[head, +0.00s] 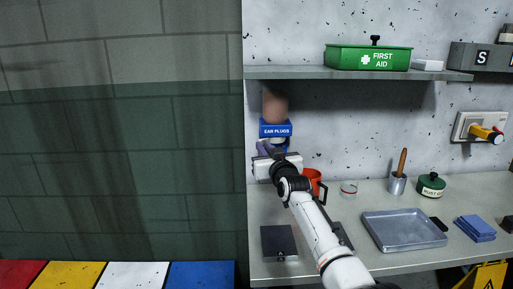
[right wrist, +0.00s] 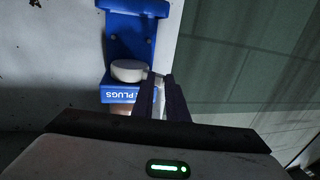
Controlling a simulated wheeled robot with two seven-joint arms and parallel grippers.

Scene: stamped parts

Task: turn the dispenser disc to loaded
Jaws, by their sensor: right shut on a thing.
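The ear plug dispenser (head: 275,128) is a blue unit labelled EAR PLUGS with a blurred brownish container above it, fixed to the wall at the left end of the bench. In the right wrist view the blue dispenser (right wrist: 133,40) appears upside down, with a round pale disc (right wrist: 128,71) on it. My right gripper (head: 272,147) is just below the label and covers part of the dispenser. In the right wrist view the dark fingers of my right gripper (right wrist: 160,85) are closed at the disc's side, on a small pale part there. My left gripper is not in view.
A red mug (head: 312,180) stands just right of my right gripper. The bench also holds a metal tray (head: 404,231), a cup with a wooden handle (head: 397,184), a green tin (head: 431,185) and blue pads (head: 475,229). A shelf (head: 300,73) runs above the dispenser.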

